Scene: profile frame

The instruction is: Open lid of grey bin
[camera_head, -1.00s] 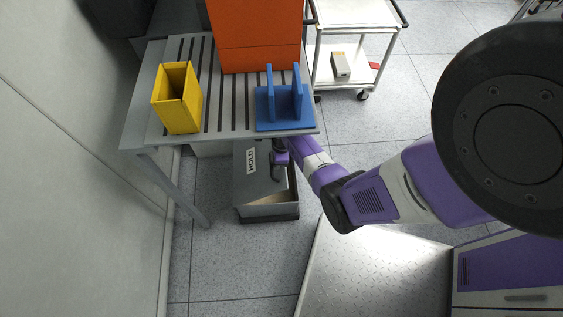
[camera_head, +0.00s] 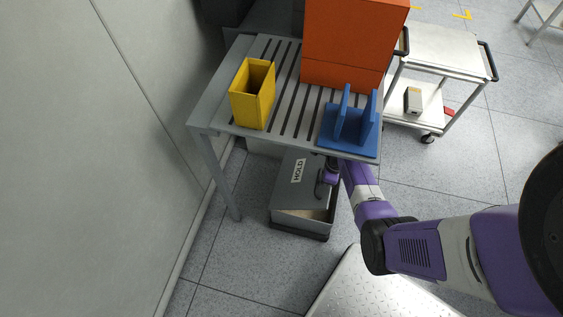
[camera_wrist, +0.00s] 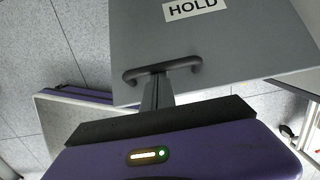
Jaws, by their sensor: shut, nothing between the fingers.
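The grey bin (camera_head: 300,223) stands on the floor under the front edge of the slatted table. Its grey lid (camera_head: 300,196), labelled HOLD, is raised at an angle, and a strip of the pale inside shows at the lower right. My gripper (camera_head: 326,178) is at the dark lid handle. In the wrist view the lid (camera_wrist: 225,55) fills the upper part, and the dark handle (camera_wrist: 188,64) crosses my gripper's fingertips (camera_wrist: 158,78). The fingers are shut with nothing between them. Whether they touch the handle or lid is unclear.
The table (camera_head: 215,108) overhangs the bin's back part. It carries a yellow open box (camera_head: 252,97), a blue bracket (camera_head: 350,130) and an orange case (camera_head: 350,45). A white cart (camera_head: 440,50) stands at the upper right. Floor left of the bin is clear.

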